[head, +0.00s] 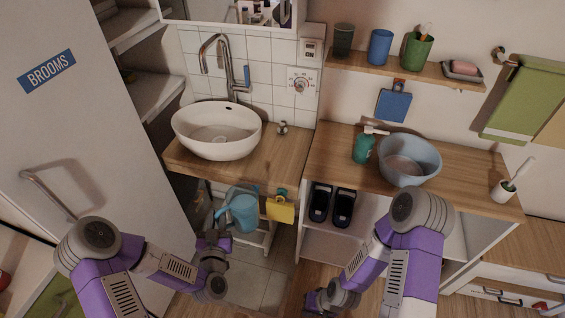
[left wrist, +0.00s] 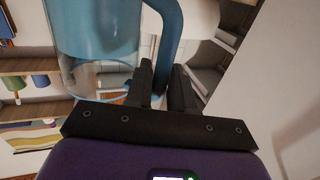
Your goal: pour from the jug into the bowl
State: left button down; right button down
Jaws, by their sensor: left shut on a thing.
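A translucent blue jug (head: 240,213) hangs in the air in front of the wooden sink counter, below the counter top. My left gripper (head: 219,218) is shut on the jug's handle, at the jug's left side. The left wrist view shows the jug's clear blue body (left wrist: 95,35) and its handle (left wrist: 166,45) at the dark fingers (left wrist: 165,85). A light blue bowl (head: 410,170) stands on the right wooden counter, well apart from the jug. My right gripper (head: 316,300) is low at the bottom edge, partly hidden; its fingers cannot be made out.
A white washbasin (head: 217,133) with a tall tap (head: 222,62) sits on the left counter. A green soap bottle (head: 363,147) stands just left of the bowl. A brush in a white holder (head: 504,188) is at the right end. A yellow cloth (head: 280,208) hangs beside the jug.

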aim_at(405, 159)
jog(key=u, duration=1.55)
jog(key=k, duration=1.2)
jog(key=z, duration=2.15)
jog(key=i, duration=0.25)
jog(key=u, duration=0.05)
